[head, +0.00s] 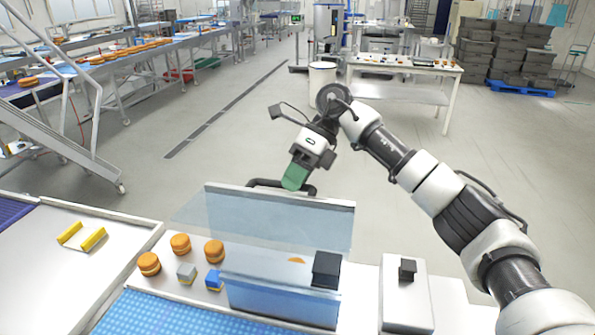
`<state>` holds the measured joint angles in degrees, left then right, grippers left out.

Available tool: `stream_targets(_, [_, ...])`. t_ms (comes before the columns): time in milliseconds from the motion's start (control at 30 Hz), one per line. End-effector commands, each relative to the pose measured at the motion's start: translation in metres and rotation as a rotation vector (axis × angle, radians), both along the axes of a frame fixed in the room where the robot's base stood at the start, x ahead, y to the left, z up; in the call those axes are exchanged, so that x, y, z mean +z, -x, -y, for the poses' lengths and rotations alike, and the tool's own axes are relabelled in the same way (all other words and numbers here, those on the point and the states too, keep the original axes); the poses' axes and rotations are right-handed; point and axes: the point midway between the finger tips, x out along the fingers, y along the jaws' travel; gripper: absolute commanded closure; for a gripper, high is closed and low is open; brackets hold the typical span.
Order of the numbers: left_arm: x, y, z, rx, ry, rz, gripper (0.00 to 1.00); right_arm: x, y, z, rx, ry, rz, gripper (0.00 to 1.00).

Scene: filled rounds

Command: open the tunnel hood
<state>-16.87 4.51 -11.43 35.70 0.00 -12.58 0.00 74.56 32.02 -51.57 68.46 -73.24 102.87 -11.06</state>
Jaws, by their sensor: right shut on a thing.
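The tunnel hood (280,226) is a clear bluish cover with a pale top edge, in the lower middle of the head view. A dark bar handle (262,183) runs along its far upper edge. My right gripper (295,178), with green fingers, is shut on this handle from above. The fingers hide part of the bar. I cannot tell how far the hood is raised. My left gripper is not in view.
A blue belt (160,316) runs in front. A black box (326,269) stands at the hood's right end.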

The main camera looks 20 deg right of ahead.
Motion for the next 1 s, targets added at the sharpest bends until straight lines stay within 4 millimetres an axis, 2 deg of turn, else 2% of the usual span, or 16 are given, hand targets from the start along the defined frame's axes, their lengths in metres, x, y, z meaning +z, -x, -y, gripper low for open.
stream_targets(33, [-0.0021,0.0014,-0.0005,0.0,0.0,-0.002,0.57,-0.0133,0.0036,-0.0012,0.011,0.01,-0.025,1.0])
stream_targets(567, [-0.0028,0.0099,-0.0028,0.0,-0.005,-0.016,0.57,-0.0139,0.0068,-0.0039,0.015,-0.001,-0.039,1.0])
stream_targets(600, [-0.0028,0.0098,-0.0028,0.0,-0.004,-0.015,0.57,-0.014,0.0067,-0.0041,0.016,-0.001,-0.041,0.77])
stream_targets(733, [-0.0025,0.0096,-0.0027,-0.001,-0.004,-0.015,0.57,-0.012,0.0063,-0.0038,0.012,-0.005,-0.037,0.58])
stream_targets(1000, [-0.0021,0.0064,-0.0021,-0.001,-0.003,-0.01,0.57,-0.0083,0.0053,-0.003,0.008,-0.009,-0.034,0.58])
